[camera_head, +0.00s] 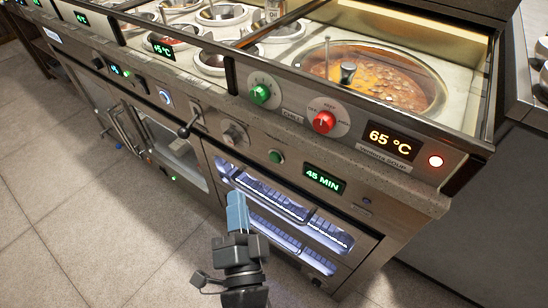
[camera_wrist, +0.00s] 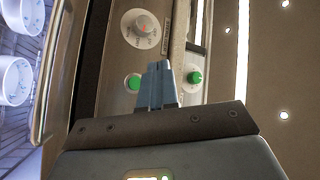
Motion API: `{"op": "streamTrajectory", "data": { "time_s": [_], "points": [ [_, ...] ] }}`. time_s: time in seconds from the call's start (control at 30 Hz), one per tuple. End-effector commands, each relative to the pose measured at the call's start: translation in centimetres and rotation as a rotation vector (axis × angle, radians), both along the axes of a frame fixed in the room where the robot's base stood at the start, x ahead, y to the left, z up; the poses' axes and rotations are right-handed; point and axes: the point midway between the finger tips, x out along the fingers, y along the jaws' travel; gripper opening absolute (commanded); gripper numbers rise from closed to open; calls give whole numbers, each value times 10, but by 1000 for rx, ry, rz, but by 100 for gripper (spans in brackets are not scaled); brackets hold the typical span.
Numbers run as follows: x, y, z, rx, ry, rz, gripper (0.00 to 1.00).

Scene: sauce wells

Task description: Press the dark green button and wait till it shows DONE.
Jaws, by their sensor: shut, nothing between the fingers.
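The dark green button (camera_head: 276,156) is a small round button in a metal ring on the front panel. The display (camera_head: 325,179) to its right reads 45 MIN in green. My gripper (camera_head: 237,195) is shut and empty, with its blue-grey fingers in front of the panel, below and left of the button in the head view. In the wrist view the button (camera_wrist: 133,82) shows just left of my fingertips (camera_wrist: 158,66). A visible gap to the button cannot be judged there.
A grey knob (camera_head: 234,133) is left of the button. Above are a green knob (camera_head: 260,93), a red knob (camera_head: 323,122) and a 65 °C display (camera_head: 390,140). A lever (camera_head: 187,129) juts out further left. Below is a lit glass-fronted compartment (camera_head: 290,215).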

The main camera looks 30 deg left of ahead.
Motion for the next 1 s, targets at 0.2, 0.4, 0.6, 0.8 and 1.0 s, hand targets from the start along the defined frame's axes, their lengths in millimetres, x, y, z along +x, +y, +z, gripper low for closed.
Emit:
{"op": "streamTrajectory", "data": {
  "time_s": [0.2, 0.4, 0.6, 0.8, 1.0],
  "points": [
    [23, -2, -4, 1, -1, -1, 0],
    [50, -4, -4, 1, -2, -2, 0],
    [72, -6, -3, 1, -1, -3, 0],
    [83, -7, -1, 0, 0, -1, 0],
    [85, -7, 0, -1, -1, 0, 0]
  ]
}}
